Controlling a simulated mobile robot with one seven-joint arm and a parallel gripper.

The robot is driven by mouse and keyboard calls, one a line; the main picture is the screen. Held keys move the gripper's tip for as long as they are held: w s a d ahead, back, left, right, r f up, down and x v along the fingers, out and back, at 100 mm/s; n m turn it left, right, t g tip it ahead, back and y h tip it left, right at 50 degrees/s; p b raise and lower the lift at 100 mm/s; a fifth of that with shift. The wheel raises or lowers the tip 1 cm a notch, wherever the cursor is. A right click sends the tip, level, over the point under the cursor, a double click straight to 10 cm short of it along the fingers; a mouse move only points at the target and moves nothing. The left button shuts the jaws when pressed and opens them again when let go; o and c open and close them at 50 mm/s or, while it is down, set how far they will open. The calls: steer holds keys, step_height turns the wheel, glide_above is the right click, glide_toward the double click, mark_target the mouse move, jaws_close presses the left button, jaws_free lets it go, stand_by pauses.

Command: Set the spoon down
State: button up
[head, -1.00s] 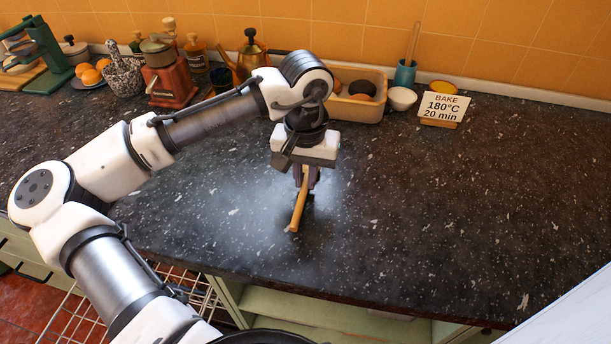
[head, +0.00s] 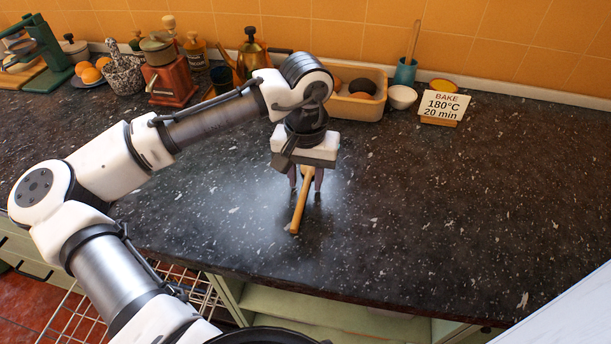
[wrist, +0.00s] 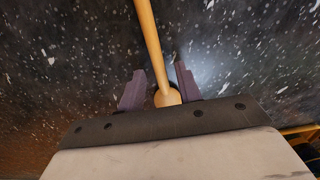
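The wooden spoon (head: 299,208) is over the dark speckled counter (head: 420,220), its handle end pointing toward the front edge. My gripper (head: 306,193) is above the counter and points down, with its two fingers apart on either side of the spoon. In the wrist view the spoon (wrist: 151,40) runs between the open fingers, with a gap on each side, and its rounded end is close to the gripper body. The handle end appears to touch the counter. I cannot tell whether the whole spoon lies flat.
A tray with round items (head: 345,106), a white bowl (head: 402,97), a blue utensil pot (head: 405,73) and a bake sign (head: 443,107) stand along the back wall. A red grinder (head: 170,83) is at back left. The counter right of my gripper is clear.

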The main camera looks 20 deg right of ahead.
mark_target(306, 184)
step_height(306, 184, up, 12)
steer(key=shift+b, duration=0.3)
